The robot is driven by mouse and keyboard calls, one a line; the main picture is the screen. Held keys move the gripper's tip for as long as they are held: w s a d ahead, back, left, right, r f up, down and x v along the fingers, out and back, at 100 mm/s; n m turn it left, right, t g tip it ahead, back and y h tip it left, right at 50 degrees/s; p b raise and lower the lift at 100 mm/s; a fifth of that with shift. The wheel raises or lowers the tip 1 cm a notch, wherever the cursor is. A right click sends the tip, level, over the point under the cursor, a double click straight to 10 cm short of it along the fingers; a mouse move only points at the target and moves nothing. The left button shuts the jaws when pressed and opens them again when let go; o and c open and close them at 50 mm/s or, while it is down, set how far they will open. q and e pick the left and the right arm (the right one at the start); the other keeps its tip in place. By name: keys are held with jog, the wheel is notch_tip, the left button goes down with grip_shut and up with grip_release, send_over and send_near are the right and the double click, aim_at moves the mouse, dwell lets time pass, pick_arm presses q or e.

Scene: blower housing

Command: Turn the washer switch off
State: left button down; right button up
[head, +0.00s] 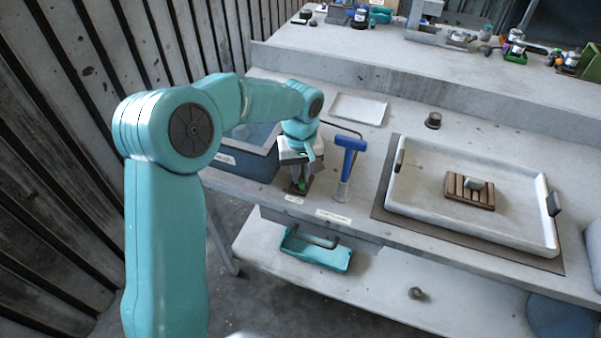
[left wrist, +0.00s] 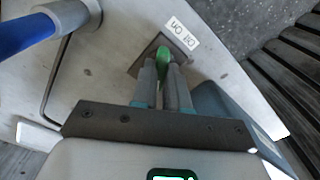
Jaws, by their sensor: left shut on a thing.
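The washer switch is a small green lever (head: 301,184) on a dark square plate (left wrist: 146,54) near the front edge of the bench. In the left wrist view the green lever (left wrist: 163,52) shows between my fingertips. A white label (left wrist: 180,33) with small dark letters lies beside the plate. My left gripper (head: 299,180) points down over the plate and is shut on the lever. The fingers hide the lower part of the lever, so I cannot tell which position it is in. My right gripper is not in view.
A blue-handled tool (head: 349,160) stands close to the right of my left gripper. A blue-lined basin (head: 240,158) is at the left. A white tray (head: 420,150) holds a wooden rack with a grey block (head: 474,184). A teal container (head: 318,252) sits on the lower shelf.

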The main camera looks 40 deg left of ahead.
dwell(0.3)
pick_arm(q)
jog(key=c, duration=1.1)
grip_release()
jog(key=shift+w+a, duration=0.1)
jog(key=shift+c, duration=0.2)
notch_tip(320, 180, up, 16)
jog(key=shift+r+p, duration=0.2)
jog(key=shift+p, duration=0.25)
